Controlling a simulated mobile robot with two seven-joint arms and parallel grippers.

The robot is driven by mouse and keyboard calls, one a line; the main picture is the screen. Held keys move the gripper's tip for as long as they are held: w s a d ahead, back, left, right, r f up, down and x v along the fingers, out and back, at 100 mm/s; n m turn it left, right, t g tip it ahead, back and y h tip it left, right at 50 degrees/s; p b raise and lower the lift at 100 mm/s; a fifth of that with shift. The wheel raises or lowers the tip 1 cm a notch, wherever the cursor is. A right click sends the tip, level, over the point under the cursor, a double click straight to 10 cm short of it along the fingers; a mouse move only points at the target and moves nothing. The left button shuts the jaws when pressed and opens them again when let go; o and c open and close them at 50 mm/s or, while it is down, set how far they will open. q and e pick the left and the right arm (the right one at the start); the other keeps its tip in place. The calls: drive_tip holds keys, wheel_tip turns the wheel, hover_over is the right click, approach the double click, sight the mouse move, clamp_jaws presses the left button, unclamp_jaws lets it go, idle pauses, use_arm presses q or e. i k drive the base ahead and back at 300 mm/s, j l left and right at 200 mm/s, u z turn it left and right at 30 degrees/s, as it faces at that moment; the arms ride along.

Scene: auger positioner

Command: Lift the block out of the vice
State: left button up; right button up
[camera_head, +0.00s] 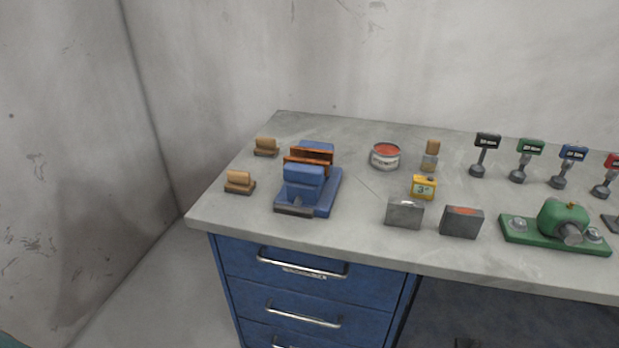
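The blue vice (325,193) stands at the left part of the grey workbench. It has two upright copper-coloured jaw plates (317,154) facing each other with a narrow gap. I cannot tell from this view whether a block sits between the jaws. Two grey blocks stand on the bench to the right of the vice: a lighter one (404,216) and a darker one (461,224) with an orange patch on top. Neither of my grippers is in view.
The workbench (350,233) has blue drawers (300,290) below. Two small wooden-topped pieces (239,181) lie left of the vice. A tin (385,157), a yellow gauge (424,187), a green machine (560,222) and several labelled stands (484,153) are to the right.

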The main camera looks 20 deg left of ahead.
sight(460, 222)
drive_tip(key=i+l, duration=0.2)
drive_tip(key=l, duration=0.15)
drive_tip(key=i+l, duration=0.35)
drive_tip(key=l, duration=0.3)
